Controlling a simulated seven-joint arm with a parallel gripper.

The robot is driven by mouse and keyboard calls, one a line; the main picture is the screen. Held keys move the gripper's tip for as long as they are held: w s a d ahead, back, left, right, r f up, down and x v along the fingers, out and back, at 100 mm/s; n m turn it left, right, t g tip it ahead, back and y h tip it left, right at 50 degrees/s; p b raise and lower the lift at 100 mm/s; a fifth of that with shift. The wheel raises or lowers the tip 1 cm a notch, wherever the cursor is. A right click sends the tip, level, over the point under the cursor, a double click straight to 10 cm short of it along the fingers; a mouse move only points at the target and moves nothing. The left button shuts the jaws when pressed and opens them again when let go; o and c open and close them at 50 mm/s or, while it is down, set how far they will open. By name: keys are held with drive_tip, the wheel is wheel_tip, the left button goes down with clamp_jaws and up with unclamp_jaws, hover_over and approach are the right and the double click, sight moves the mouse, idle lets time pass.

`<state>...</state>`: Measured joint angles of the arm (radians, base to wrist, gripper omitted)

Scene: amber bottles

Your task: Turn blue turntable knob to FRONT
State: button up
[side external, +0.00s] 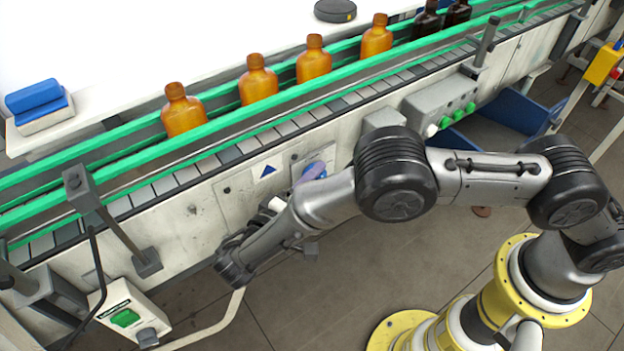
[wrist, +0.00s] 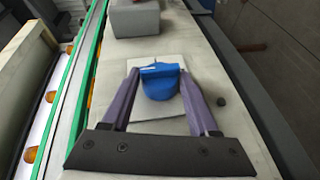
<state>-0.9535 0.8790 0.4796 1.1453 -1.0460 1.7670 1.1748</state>
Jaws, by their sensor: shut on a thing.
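The blue turntable knob (wrist: 160,84) sits on a pale plate (wrist: 150,122) on the side panel of the conveyor. A thin white line shows on the knob's top in the wrist view. My gripper (wrist: 160,78) is shut on the knob, with one purple finger on each side of it. In the side external view the knob (side external: 313,171) shows only in part beside a purple finger of my gripper (side external: 316,168). My arm hides part of the panel there, and no FRONT label can be read.
Amber bottles (side external: 259,80) stand in a row on the conveyor between green rails (side external: 245,121). A grey control box (side external: 440,108) with green buttons is on the panel to the right of the knob. A blue bin (side external: 500,124) lies beyond it. Open floor lies in front.

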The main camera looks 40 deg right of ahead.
drive_tip(key=shift+f, duration=0.2)
drive_tip(key=o, duration=1.3)
drive_tip(key=shift+r, duration=0.1)
drive_tip(key=v, duration=0.7)
drive_tip(key=shift+s+a, duration=0.1)
drive_tip(key=shift+a, duration=0.2)
